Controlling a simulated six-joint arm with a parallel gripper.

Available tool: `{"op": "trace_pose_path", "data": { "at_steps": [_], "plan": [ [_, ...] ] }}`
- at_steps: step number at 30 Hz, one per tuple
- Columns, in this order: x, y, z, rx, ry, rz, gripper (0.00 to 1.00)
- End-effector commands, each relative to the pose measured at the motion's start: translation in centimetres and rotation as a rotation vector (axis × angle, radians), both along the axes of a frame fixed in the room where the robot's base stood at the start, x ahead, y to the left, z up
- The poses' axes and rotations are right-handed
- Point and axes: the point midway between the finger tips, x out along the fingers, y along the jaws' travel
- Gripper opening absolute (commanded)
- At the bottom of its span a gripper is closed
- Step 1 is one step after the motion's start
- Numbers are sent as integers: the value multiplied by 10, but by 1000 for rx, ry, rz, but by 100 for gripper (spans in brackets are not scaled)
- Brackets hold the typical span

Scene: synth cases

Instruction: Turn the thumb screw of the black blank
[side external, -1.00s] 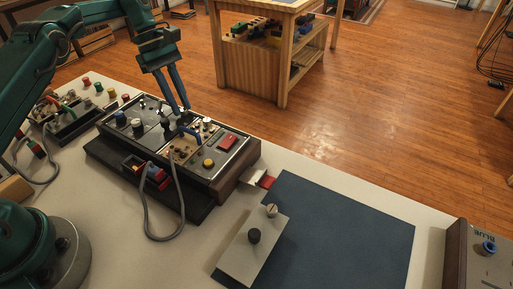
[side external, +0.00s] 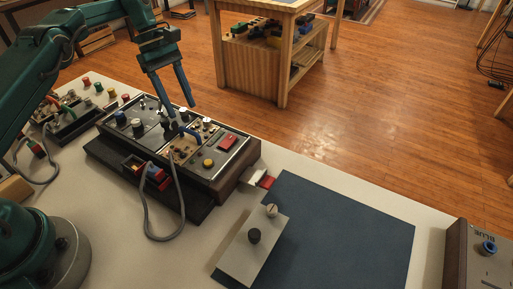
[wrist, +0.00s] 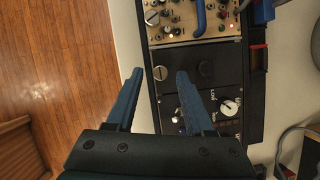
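The black blank (wrist: 222,82) is a plain dark panel in the rack. Its thumb screw (wrist: 160,73), small and grey, is near the panel's left edge in the wrist view. In the side view my gripper (side external: 178,111) is over the rack (side external: 232,178), pointing down. I cannot tell the exact height of the fingertips. The screw is hard to make out in the side view.
A wooden-faced module (wrist: 190,20) with a blue handle adjoins the blank. A black module with a white knob (wrist: 229,107) is on its other side. A grey cable (side external: 181,195) loops in front of the rack. A loose grey plate (side external: 245,262) lies on the blue mat (side external: 345,235).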

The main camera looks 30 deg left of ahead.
Motion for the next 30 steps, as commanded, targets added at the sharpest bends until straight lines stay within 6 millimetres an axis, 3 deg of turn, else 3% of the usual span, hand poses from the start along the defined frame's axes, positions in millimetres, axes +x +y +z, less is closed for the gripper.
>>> {"op": "trace_pose_path", "data": {
  "at_steps": [11,30],
  "plan": [
    [-1,0,1,-1,0,63,53],
    [-6,0,1,0,0,447,53]
  ]
}}
